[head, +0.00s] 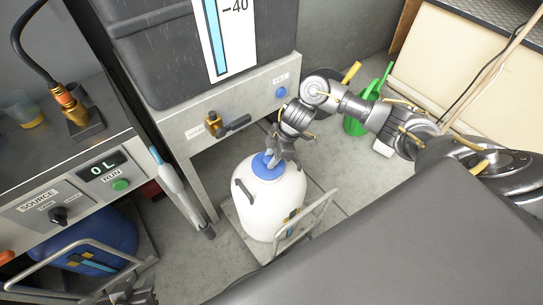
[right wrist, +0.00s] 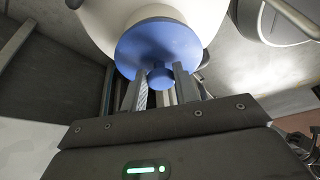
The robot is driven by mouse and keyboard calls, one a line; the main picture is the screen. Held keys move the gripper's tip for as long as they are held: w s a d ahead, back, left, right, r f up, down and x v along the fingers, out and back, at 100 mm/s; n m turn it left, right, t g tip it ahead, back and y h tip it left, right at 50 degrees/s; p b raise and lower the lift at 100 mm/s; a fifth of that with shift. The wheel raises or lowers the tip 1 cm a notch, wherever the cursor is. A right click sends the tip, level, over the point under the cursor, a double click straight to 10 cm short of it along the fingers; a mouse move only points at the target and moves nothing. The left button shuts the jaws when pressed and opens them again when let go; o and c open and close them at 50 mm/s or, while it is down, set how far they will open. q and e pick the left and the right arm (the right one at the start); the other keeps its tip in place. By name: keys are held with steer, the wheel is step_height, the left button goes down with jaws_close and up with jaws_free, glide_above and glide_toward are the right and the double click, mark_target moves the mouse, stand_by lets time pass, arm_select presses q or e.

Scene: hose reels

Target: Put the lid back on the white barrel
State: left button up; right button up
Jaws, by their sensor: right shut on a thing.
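The white barrel (head: 268,205) stands upright below the grey tank, with dark side handles. Its blue lid (head: 266,168) is over the top opening, and it also shows in the right wrist view (right wrist: 158,42). I cannot tell whether the lid is seated or slightly above the neck. My right gripper (head: 272,158) reaches down from above and is shut on the lid's small blue knob (right wrist: 161,76). My left gripper (head: 135,292) is partly visible at the bottom left edge, away from the barrel; its jaws are unclear.
The dark tank (head: 150,60) stands on a grey frame with a tap (head: 213,124) above and left of the barrel. A green watering can (head: 365,105) stands behind my right arm.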

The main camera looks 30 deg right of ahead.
steer(key=shift+f+p, duration=0.15)
steer(key=shift+p, duration=1)
stand_by(1.5)
stand_by(0.4)
steer(key=o, duration=1.5)
steer(key=shift+o, duration=0.2)
step_height(320, 180, up, 7)
steer(key=p, duration=0.8)
jaws_close()
